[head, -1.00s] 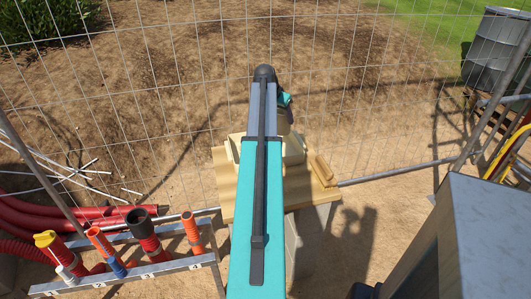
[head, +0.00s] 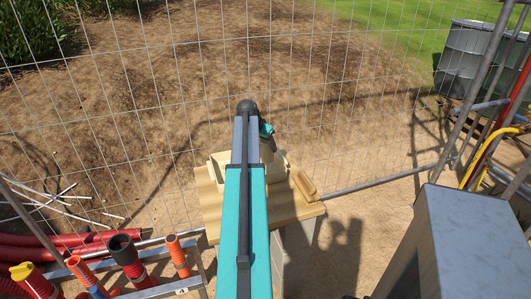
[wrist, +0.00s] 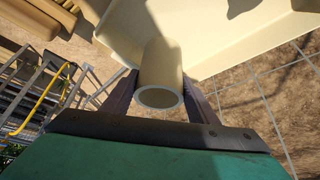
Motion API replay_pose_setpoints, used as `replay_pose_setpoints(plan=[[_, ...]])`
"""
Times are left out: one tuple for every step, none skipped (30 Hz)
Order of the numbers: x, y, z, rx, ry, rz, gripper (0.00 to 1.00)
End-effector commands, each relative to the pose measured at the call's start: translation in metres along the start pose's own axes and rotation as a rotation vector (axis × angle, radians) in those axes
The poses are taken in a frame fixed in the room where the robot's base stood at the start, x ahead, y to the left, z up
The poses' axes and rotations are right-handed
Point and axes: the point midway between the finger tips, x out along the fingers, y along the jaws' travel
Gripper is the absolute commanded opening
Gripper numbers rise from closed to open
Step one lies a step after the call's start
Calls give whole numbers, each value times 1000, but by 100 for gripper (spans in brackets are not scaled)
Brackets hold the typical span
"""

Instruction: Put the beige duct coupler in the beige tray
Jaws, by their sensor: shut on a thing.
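The beige duct coupler (wrist: 162,72) is a short hollow cylinder, its open end facing the wrist camera. My gripper (wrist: 160,88) is shut on it, one dark finger on each side. The beige tray (wrist: 230,57) lies beyond the coupler, and the coupler's far end overlaps the tray floor in this view. I cannot tell whether the coupler touches the tray. In the head view the tray (head: 281,161) stands on a wooden tabletop, partly hidden by my teal arm. The coupler and fingertips are hidden there.
The wooden tabletop (head: 212,208) carries a small wooden piece (head: 304,186) right of the tray. A wire fence (head: 340,100) runs behind. A rack with orange and red tubes (head: 130,262) stands at the lower left. A grey metal box (head: 470,245) is at the lower right.

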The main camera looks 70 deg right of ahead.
Motion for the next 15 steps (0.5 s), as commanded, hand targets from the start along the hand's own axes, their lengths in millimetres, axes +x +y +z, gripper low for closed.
replay_pose_setpoints(plan=[[3, 0, 2, 0, 0, 0, 0], [4, 0, 2, 0, 0, 0, 0], [5, 0, 3, 0, 1, 0, 0], [6, 0, 3, 0, 1, 0, 0], [6, 0, 3, 0, 1, 0, 0], [6, 0, 3, 0, 1, 0, 0], [6, 0, 3, 0, 1, 0, 0], [6, 0, 3, 0, 1, 0, 0], [6, 0, 3, 0, 1, 0, 0], [6, 0, 3, 0, 1, 0, 0], [6, 0, 3, 0, 1, 0, 0], [6, 0, 3, 0, 1, 0, 0], [7, 0, 4, 0, 1, 0, 0], [7, 0, 4, 0, 0, 0, 0], [9, 0, 5, -1, 0, 0, 0]])
